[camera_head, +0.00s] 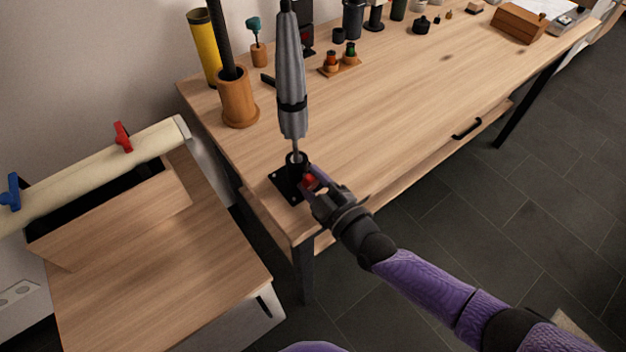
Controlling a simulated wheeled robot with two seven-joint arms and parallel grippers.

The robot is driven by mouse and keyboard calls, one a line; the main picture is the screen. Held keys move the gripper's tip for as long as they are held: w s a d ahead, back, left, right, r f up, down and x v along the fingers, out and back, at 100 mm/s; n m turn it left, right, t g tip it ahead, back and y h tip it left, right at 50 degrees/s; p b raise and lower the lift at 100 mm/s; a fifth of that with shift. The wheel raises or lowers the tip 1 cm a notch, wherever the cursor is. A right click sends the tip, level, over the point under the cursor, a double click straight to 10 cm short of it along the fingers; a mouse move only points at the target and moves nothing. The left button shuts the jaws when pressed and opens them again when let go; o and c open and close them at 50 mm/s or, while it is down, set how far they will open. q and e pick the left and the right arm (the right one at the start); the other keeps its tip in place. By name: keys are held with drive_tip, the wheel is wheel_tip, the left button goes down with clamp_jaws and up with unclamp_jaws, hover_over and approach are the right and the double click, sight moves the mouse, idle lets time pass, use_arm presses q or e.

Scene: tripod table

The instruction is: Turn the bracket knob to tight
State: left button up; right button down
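The black bracket (285,186) is fixed at the near left corner of the wooden table. A folded grey umbrella (291,85) stands upright in its socket. The red knob (310,182) is on the bracket's right side, partly hidden by my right gripper (312,186). My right gripper's fingers are at the knob, on both sides of it as far as I can see. Whether they press on it is too small to tell. The knob's setting cannot be read. My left gripper is out of view.
An orange-brown pot (239,104) with a dark pole stands behind the bracket, near a yellow cylinder (204,47). A small tray (340,67) and several dark items line the table's back. A lower wooden cabinet (160,265) is at left. The table's middle is clear.

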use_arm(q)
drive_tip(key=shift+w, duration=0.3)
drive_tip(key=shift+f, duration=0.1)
use_arm(e)
drive_tip(key=shift+m, duration=1.5)
drive_tip(key=m+b, duration=0.1)
drive_tip(key=m, duration=0.4)
drive_tip(key=shift+s+f, duration=0.1)
drive_tip(key=shift+f, duration=0.05)
drive_tip(key=m, duration=0.5)
drive_tip(key=shift+a, duration=0.1)
drive_tip(key=shift+m+b, duration=0.35)
drive_tip(key=shift+m, duration=0.65)
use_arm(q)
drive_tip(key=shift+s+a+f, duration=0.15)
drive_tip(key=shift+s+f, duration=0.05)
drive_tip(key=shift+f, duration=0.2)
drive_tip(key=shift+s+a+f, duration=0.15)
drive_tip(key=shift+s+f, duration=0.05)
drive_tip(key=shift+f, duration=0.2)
use_arm(e)
drive_tip(key=shift+m, duration=0.4)
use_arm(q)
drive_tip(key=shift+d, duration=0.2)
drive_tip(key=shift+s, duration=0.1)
